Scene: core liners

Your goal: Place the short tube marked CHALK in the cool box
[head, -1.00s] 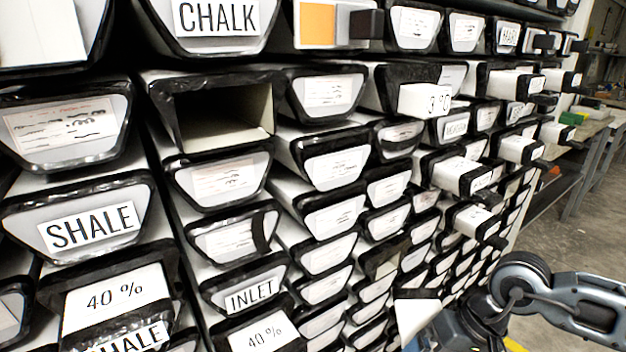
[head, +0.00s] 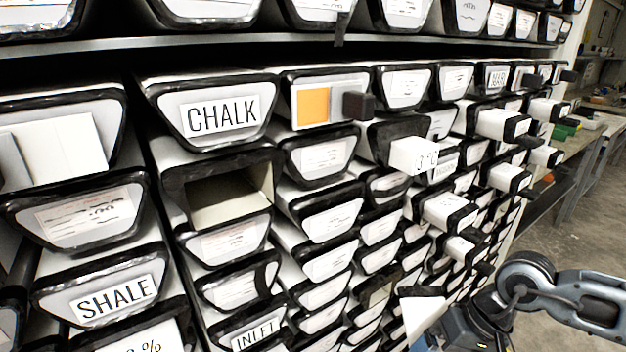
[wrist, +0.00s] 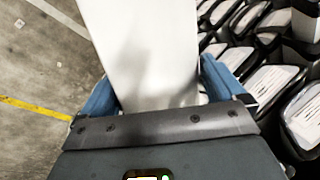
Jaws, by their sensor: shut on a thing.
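My gripper (wrist: 158,95) is shut on a long white piece (wrist: 145,45), its blue fingers on either side. The white piece also shows in the head view (head: 421,312) at the bottom, low in front of the rack. No mark can be read on it. A CHALK label (head: 222,115) is on a black-rimmed liner end in the rack, upper left. Below it is an open, hollow box mouth (head: 228,197). I cannot tell which is the cool box.
The rack holds many liner ends, including one marked SHALE (head: 115,298) and one marked INLET (head: 257,334). An orange panel with a dark block (head: 358,106) sits beside CHALK. Several white boxes (head: 503,124) jut out at right. Open floor (head: 585,215) lies beyond.

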